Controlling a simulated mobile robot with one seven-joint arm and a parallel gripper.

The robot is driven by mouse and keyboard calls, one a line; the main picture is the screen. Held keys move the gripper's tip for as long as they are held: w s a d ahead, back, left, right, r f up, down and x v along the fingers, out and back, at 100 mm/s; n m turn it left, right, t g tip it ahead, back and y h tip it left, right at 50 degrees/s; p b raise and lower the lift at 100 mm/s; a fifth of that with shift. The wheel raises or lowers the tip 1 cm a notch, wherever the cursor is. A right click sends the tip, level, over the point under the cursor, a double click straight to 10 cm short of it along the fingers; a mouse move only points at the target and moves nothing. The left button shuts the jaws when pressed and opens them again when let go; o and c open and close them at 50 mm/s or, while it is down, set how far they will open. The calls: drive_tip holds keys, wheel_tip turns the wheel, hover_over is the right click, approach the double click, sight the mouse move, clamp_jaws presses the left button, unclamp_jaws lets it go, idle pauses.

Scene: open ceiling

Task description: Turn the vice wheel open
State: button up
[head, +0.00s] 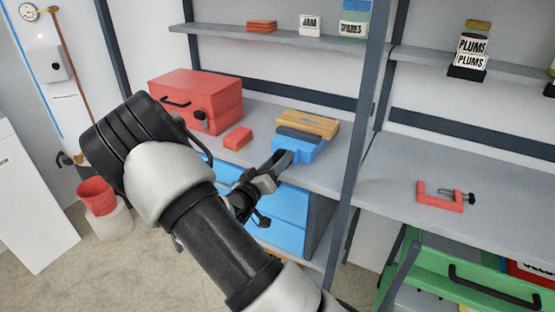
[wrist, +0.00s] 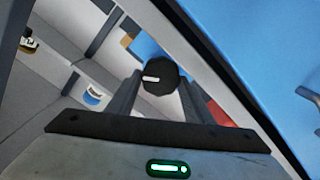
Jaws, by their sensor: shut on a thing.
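The blue vice (head: 300,150) sits near the front edge of the grey workbench (head: 345,165). A dark grey part and a wooden block (head: 306,122) show at its back; whether the block is clamped I cannot tell. In the wrist view the vice wheel (wrist: 160,79) is a round black knob with a white mark pointing left. My gripper (head: 281,158) reaches the front of the vice, and its fingers are shut on the wheel, one on each side. In the head view the gripper hides the wheel. Some blue of the vice (wrist: 147,46) shows behind the wheel.
A red toolbox (head: 200,98) and a small red block (head: 238,138) are left of the vice. Blue drawers (head: 285,205) lie below the bench edge. A grey post (head: 358,150) stands right of the vice. A red clamp (head: 440,200) lies on the right bench.

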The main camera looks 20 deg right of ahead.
idle(0.3)
drive_tip(key=o, duration=1)
drive_tip(key=p+v, duration=0.1)
drive_tip(key=v, duration=1.6)
drive_tip(key=shift+s+a+f+p, duration=0.1)
drive_tip(key=shift+s+a+p, duration=0.1)
drive_tip(key=shift+p, duration=0.1)
drive_tip(key=shift+o, duration=0.2)
